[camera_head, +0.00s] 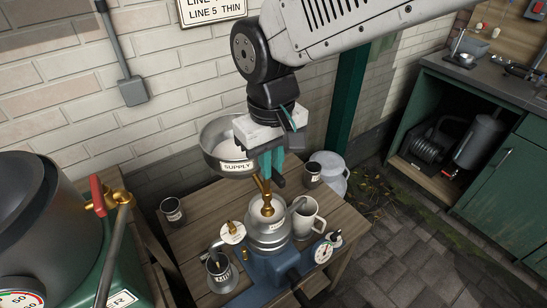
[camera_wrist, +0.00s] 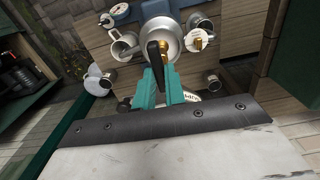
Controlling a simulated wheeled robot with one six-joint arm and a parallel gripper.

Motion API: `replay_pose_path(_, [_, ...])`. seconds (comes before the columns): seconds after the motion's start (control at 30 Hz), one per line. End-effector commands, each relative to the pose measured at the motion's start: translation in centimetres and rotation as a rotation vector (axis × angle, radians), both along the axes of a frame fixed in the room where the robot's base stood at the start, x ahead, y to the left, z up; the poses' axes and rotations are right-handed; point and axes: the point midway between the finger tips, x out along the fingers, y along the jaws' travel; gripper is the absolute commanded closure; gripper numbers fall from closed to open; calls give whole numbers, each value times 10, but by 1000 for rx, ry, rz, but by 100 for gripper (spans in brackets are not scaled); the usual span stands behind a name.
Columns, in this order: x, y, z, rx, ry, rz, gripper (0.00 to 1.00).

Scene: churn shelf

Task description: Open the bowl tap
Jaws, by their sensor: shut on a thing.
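The supply bowl (camera_head: 232,166) is a metal bowl labelled SUPPLY, raised above the wooden table. Its brass tap (camera_head: 266,204) hangs over the metal top of the blue machine. My gripper (camera_head: 272,168) points down beside the bowl, its teal fingers at the tap. In the wrist view, my gripper (camera_wrist: 158,80) is closed around the lower part of the tap's black lever (camera_wrist: 154,56). A bit of the brass tap (camera_wrist: 164,48) shows beside the lever. The fingers hide part of the tap, and my gripper hides most of the bowl in the wrist view.
The blue machine (camera_head: 258,276) with a crank stands on the wooden table (camera_head: 186,238). A green tank with a red-handled tap (camera_head: 97,194) stands left. A brick wall is behind.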

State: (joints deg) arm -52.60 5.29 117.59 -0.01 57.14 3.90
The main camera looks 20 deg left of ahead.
Motion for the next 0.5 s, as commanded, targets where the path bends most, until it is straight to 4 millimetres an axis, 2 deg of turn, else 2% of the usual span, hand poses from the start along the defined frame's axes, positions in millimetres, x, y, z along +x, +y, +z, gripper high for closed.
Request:
replay_pose_path(0.33, [1,1,1,3,-3,-3,100])
replay_pose_path(0.37, [1,1,1,3,-3,-3,80])
replay_pose_path(0.4, [1,1,1,3,-3,-2,69])
replay_pose_path(0.5, [1,0,1,2,-2,-2,66])
